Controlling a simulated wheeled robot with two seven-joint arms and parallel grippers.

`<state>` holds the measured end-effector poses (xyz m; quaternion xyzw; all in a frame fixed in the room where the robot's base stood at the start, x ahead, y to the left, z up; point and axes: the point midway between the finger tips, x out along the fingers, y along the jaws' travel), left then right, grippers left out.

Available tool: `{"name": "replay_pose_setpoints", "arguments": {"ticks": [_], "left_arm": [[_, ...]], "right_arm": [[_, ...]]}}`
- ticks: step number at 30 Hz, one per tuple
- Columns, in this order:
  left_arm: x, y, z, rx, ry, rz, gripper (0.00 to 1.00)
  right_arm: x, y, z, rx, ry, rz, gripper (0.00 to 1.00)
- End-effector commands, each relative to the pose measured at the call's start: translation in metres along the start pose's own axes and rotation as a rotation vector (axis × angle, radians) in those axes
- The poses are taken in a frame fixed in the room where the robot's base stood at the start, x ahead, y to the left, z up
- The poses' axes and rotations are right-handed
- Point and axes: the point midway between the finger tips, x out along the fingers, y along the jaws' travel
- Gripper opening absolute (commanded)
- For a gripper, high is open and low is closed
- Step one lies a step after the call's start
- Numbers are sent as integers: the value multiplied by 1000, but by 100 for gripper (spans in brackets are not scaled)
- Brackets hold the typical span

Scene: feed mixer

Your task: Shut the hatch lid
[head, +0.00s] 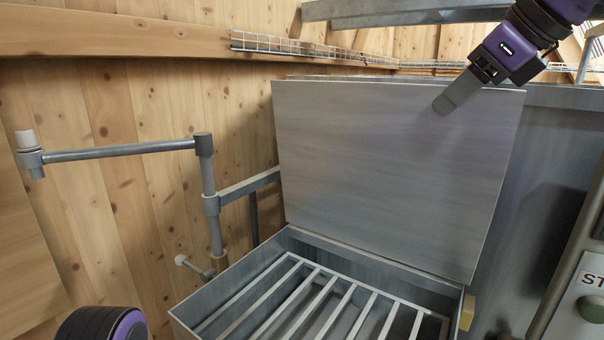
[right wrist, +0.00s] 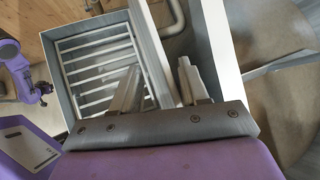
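The hatch lid (head: 390,170) is a flat grey metal plate. It stands open, nearly upright and leaning back, at the rear of the hatch frame (head: 360,256). My right gripper (head: 450,95) is at the lid's top edge, right of its middle, with one finger in front of the face. In the right wrist view the two fingers (right wrist: 157,88) are apart, with the lid's pale edge (right wrist: 150,50) running between them. Gaps seem to show beside the edge. The other finger is hidden behind the lid in the head view. I cannot see my left gripper's fingers.
A barred grate (head: 310,305) lies inside the open hatch. A grey pipe rail (head: 120,151) stands left of it by the wooden wall. Metal beams run overhead. Space in front of the lid looks clear.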

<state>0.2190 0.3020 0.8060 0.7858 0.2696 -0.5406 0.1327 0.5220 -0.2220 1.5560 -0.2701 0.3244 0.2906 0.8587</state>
Motion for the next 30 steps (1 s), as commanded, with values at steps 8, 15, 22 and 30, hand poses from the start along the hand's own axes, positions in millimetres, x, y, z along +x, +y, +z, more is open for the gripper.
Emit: {"name": "replay_pose_setpoints", "arguments": {"ticks": [8, 15, 22, 30], "left_arm": [[13, 1, 5, 0, 0, 0, 42], [22, 2, 9, 0, 0, 0, 42], [30, 3, 12, 0, 0, 0, 42], [38, 4, 16, 0, 0, 0, 42]], "right_arm": [[-2, 21, -4, -1, 0, 0, 43], [-5, 38, -5, -1, 1, 1, 43], [-8, 54, -6, -2, 0, 0, 43], [-12, 73, -8, -2, 0, 0, 43]]}}
